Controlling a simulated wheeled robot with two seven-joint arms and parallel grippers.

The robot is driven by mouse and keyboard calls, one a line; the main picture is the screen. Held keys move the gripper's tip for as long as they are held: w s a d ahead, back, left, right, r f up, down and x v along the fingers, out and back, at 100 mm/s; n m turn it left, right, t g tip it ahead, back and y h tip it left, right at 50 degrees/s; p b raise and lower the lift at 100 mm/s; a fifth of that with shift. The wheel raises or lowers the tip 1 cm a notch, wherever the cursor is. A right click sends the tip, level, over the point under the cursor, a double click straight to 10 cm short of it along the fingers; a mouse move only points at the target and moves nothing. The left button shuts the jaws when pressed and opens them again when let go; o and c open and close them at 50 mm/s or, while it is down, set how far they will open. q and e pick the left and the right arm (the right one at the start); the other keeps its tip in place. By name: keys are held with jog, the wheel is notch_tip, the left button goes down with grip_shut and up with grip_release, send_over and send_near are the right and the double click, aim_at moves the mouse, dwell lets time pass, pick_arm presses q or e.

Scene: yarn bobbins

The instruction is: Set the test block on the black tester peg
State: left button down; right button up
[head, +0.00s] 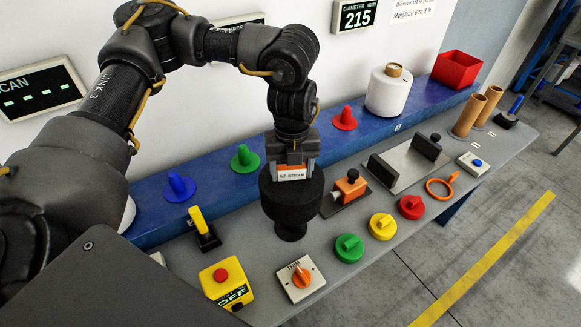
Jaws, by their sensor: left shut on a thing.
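My left gripper (292,157) points straight down and is shut on a small orange block with a white label, the test block (291,174). The label's print is too small to read. The block is directly over the wide round top of a black pedestal-like piece (290,212), which seems to be the black tester peg. It narrows to a foot on the grey bench. The gripper hides part of the block, and I cannot tell whether the block touches the black top. My right gripper is not in view.
A blue ledge (225,192) behind carries blue (179,186), green (245,158) and red (345,119) pegs and a white bobbin (388,91). An orange-topped device (350,187), coloured knobs (382,227), a dial box (301,279) and a yellow switch box (226,283) surround the black piece.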

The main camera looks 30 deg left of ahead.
aim_at(291, 179)
pick_arm(q)
jog(key=m, duration=0.3)
jog(key=f+m+p, duration=0.1)
jog(key=m, duration=0.2)
jog(key=shift+s, duration=0.15)
jog(key=shift+r, duration=0.1)
jog(key=shift+f+b, duration=1)
jog(key=shift+f, duration=0.6)
